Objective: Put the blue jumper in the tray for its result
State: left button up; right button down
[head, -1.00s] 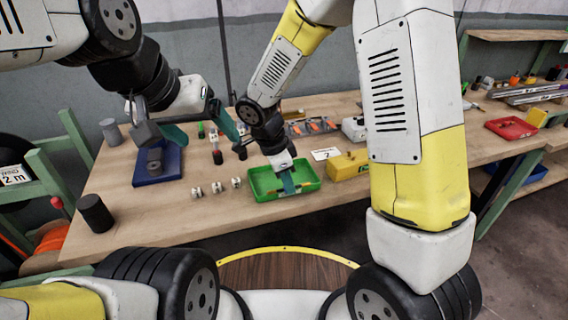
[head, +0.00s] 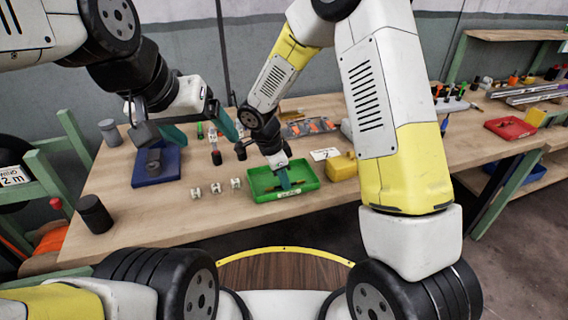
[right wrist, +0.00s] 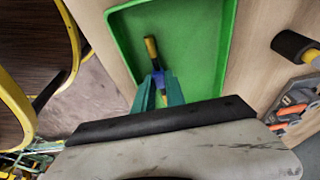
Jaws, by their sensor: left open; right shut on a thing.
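My right gripper (head: 284,181) points down into the green tray (head: 306,187) and is shut on the blue jumper (right wrist: 157,76). In the right wrist view, the jumper's blue middle shows between the teal fingertips (right wrist: 158,90), with yellow and black ends sticking out over the tray (right wrist: 222,50) floor. I cannot tell whether the jumper touches the floor. In the head view the fingers hide it. My left gripper (head: 200,131) is open and empty above the back left of the table. A red tray (head: 511,128) stands far right.
A blue base with a grey block (head: 155,159) is at left, near a black cylinder (head: 95,214).

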aim_at(274, 186)
jog(key=c, duration=1.7)
grip_release()
jog(key=v, duration=1.2)
jog(key=s+d+r+n+t+y, duration=0.25)
jog(key=s+d+r+n, duration=0.45)
jog(key=d+r, duration=0.45)
jog(key=shift+s+d+r+n+t+y, duration=0.45)
jog(key=shift+s+d+r+n, duration=0.4)
jog(key=shift+s+n, duration=0.7)
jog(key=shift+s+d+r+n+t+y, duration=0.55)
jog(key=shift+s+d+n, duration=0.5)
jog(key=shift+s, duration=0.85)
jog(key=shift+s+d+r+n+t+y, duration=0.3)
jog(key=shift+s+d+r+n, duration=0.55)
jog(key=shift+s+n, duration=0.75)
jog(key=shift+s+f, duration=0.1)
jog(key=shift+s, duration=0.05)
